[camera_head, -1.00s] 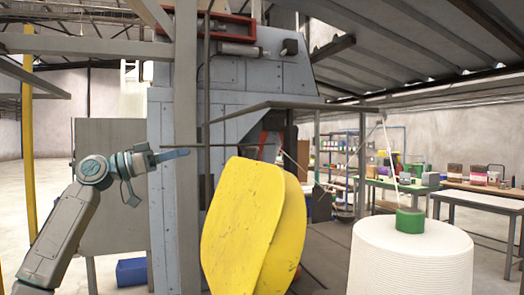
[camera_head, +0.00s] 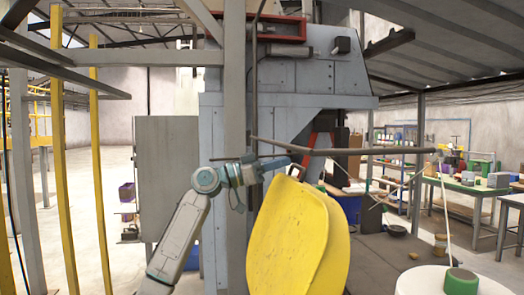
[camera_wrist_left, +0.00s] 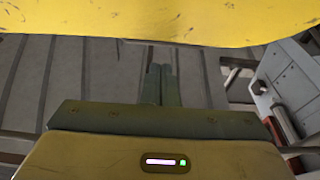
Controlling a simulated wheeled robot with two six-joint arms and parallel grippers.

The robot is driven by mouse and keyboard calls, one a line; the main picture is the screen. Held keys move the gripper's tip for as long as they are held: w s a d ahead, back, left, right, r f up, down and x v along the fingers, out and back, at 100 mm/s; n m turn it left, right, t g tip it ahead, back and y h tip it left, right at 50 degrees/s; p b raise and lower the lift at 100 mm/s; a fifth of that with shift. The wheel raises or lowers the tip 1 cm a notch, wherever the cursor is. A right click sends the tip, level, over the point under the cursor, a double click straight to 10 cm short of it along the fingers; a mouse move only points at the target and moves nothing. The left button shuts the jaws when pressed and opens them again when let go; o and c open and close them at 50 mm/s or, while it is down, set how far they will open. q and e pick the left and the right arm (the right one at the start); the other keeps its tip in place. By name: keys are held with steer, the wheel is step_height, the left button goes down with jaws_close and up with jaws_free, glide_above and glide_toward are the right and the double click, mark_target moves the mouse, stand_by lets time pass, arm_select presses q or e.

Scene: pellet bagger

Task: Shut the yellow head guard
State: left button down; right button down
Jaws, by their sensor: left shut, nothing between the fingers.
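The yellow head guard (camera_head: 292,245) stands low in the middle of the head view, as a worn, rounded yellow shell with a second curved part behind its front face. My left gripper (camera_head: 284,163) is at its upper edge, with shut, empty fingers pointing right. I cannot tell whether they touch it. In the left wrist view the shut fingers (camera_wrist_left: 160,85) point toward a yellow surface (camera_wrist_left: 160,22) across the top, which looks like the guard. The guard's lower end is cut off by the picture. My right gripper is not in view.
The grey machine housing (camera_head: 285,90) rises behind the guard, with a grey post (camera_head: 235,80) in front. A thin dark bar (camera_head: 345,151) runs right above the guard. A white thread cone (camera_head: 415,283) with a green top stands at lower right. Yellow posts (camera_head: 62,150) stand left.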

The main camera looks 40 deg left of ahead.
arm_select(q)
steer(key=shift+w+d+f+p, duration=0.3)
steer(key=shift+w+f, duration=0.05)
steer(key=shift+w, duration=0.1)
steer(key=shift+w+d+f, duration=0.1)
steer(key=shift+w+f, duration=0.05)
steer(key=shift+f, duration=0.1)
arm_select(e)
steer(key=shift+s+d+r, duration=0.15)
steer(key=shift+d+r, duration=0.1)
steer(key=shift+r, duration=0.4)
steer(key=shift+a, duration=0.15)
